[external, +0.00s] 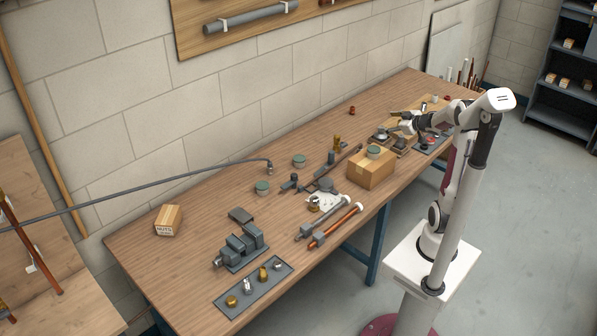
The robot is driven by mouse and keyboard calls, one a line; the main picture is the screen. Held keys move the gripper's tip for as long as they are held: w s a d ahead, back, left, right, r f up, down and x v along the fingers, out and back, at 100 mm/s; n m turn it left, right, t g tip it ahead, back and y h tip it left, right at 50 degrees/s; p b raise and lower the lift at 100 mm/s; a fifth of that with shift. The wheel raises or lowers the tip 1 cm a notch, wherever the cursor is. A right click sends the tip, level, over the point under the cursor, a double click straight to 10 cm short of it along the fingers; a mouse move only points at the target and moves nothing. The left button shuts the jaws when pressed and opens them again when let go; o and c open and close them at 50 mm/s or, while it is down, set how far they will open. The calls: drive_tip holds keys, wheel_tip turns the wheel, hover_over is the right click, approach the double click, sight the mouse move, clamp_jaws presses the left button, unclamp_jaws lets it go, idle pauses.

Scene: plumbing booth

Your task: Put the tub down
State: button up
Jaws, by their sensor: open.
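Several small grey tubs with green lids show in the external view. One tub (374,152) stands upright on top of a cardboard box (371,172). Another tub (299,161) stands on the workbench (190,265) near the wall, and a third tub (262,188) stands farther left on the bench. My gripper (394,122) is at the right part of the bench, beyond and to the right of the cardboard box. It is open and apart from these tubs. The fingertips are small, and what lies right beneath them is partly hidden.
A vise (241,247), a mat with brass fittings (254,287) and pipes (335,225) occupy the front of the bench. A long grey pipe (150,194) reaches over the left side. A small carton (168,220) stands at left. Bare wood lies between carton and vise.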

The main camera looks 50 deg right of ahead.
drive_tip(key=s+a+r+m+g+h, duration=0.25)
drive_tip(key=s+a+r, duration=0.2)
drive_tip(key=a, duration=0.25)
drive_tip(key=s+a+f+g+y, duration=0.2)
drive_tip(key=s+a+f, duration=0.1)
drive_tip(key=s+a, duration=0.6)
drive_tip(key=s+a+f+g+y, duration=0.2)
drive_tip(key=s+a+f+y, duration=0.1)
drive_tip(key=s+a, duration=0.6)
drive_tip(key=a+f, duration=0.1)
drive_tip(key=a, duration=0.1)
drive_tip(key=shift+s+a, duration=0.25)
drive_tip(key=shift+a, duration=0.1)
